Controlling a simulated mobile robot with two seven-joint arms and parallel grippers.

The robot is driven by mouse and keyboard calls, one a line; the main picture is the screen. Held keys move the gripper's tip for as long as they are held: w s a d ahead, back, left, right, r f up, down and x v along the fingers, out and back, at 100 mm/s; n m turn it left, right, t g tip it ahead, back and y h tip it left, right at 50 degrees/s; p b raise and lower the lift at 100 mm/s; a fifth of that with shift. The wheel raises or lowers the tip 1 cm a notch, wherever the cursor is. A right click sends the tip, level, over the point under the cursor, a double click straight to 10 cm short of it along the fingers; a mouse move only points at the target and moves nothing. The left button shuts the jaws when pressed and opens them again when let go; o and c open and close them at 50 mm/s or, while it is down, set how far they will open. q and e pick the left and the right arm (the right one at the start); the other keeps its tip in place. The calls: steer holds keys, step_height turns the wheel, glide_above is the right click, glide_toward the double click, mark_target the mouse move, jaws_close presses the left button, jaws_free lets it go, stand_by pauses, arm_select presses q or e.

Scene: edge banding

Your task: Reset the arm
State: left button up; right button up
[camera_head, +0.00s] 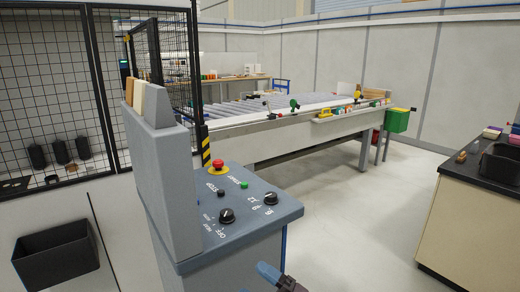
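A blue and black part of my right gripper (277,277) shows at the bottom edge, just in front of the control console (275,222). It appears to come in from the lower right; its fingers are cut off, so I cannot tell whether it is open or shut. My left gripper is not in view. The console top carries a red mushroom button (219,163) on a yellow base, a green button (244,185), a black button (221,192) and two black rotary knobs (227,215).
A roller conveyor table (285,122) stands behind the console. A black mesh fence (50,90) and a black bin (57,250) are at left. A dark-topped cabinet (475,220) stands at right. The floor (360,220) between console and cabinet is clear.

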steer(key=s+d+f+m+t+h, duration=0.3)
steer(key=d+f+m+h, duration=0.4)
steer(key=d+f+m, duration=0.15)
steer(key=s+d+f+m+t+h, duration=0.3)
steer(key=d+f+m+h, duration=0.4)
steer(key=d+m+h, duration=0.15)
steer(key=s+d+f+m+g+h, duration=0.2)
steer(key=s+d+f+m+g, duration=0.1)
steer(key=s+d+f, duration=0.2)
steer(key=s+d+f+m+g+h, duration=0.2)
steer(key=s+d+f, duration=0.3)
steer(key=s, duration=0.4)
steer(key=shift+s+d+m+g, duration=0.15)
steer(key=shift+d+m+g, duration=0.35)
steer(key=shift+m, duration=0.4)
